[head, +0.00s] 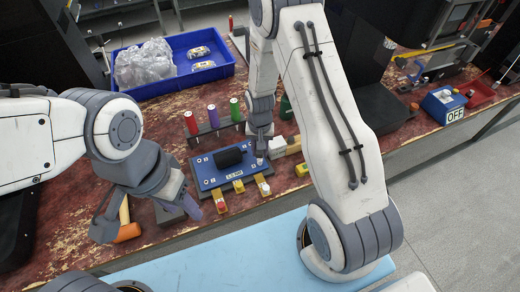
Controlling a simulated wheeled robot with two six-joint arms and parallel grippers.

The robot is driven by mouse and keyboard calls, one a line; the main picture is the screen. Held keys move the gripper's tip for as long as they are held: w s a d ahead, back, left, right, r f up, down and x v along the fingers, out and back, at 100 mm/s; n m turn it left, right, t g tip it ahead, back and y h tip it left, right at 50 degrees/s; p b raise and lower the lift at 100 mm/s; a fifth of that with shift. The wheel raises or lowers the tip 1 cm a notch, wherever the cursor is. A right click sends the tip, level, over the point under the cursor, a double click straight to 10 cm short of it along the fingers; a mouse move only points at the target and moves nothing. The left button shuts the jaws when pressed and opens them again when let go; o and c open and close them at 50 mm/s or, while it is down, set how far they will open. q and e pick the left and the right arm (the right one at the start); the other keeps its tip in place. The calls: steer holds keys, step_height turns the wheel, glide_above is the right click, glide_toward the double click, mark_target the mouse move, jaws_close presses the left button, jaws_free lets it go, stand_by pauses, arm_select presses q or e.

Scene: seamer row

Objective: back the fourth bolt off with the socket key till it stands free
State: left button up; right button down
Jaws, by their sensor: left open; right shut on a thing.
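A blue plate (211,180) with a black block (228,157) on top and small bolts near its edges lies on the worn red bench. My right gripper (261,148) points down at the plate's right end. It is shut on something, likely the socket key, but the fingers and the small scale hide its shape. I cannot tell whether it sits on a bolt there. My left gripper (148,218) is open with its fingers spread, low over the bench left of the plate, near an orange-headed tool with a wooden handle (127,232).
Red (190,123), purple (213,116) and green (235,109) handles stand in a rack behind the plate. Yellow blocks (239,186) sit along its front. A blue bin (160,92) holds clear wrap and small parts. An OFF box (443,103) stands far right.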

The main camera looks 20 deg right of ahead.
steer(key=n, duration=0.3)
steer(key=shift+s+d+f, duration=0.1)
steer(key=shift+s, duration=0.05)
steer(key=shift+r+p, duration=0.45)
steer(key=shift+p, duration=0.05)
steer(key=shift+r, duration=0.1)
stand_by(0.4)
steer(key=shift+r+p, duration=2.05)
steer(key=shift+r, duration=0.45)
